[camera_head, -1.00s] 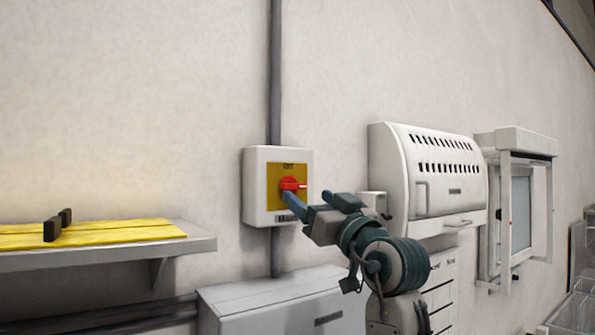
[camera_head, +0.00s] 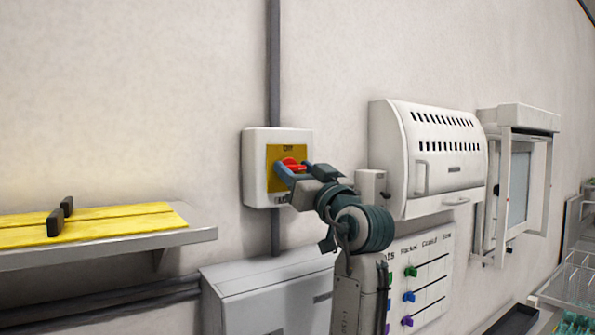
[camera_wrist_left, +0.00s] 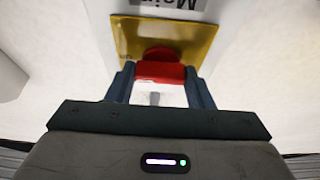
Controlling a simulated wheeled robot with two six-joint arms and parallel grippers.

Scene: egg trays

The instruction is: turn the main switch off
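In the head view the handle is partly hidden by my left gripper (camera_head: 296,172). In the left wrist view the red handle (camera_wrist_left: 160,72) lies between the two fingers of my left gripper (camera_wrist_left: 160,88) and fills the gap, with a finger against each end. The yellow plate (camera_wrist_left: 190,35) and an upside-down "Main" label show behind it. My right gripper is out of view.
A grey shelf (camera_head: 200,236) with a yellow board (camera_head: 110,222) is at left. A white vented cabinet (camera_head: 450,165) is right of the switch, with an open-fronted white box (camera_head: 495,200) beyond. A grey box (camera_head: 265,290) sits below.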

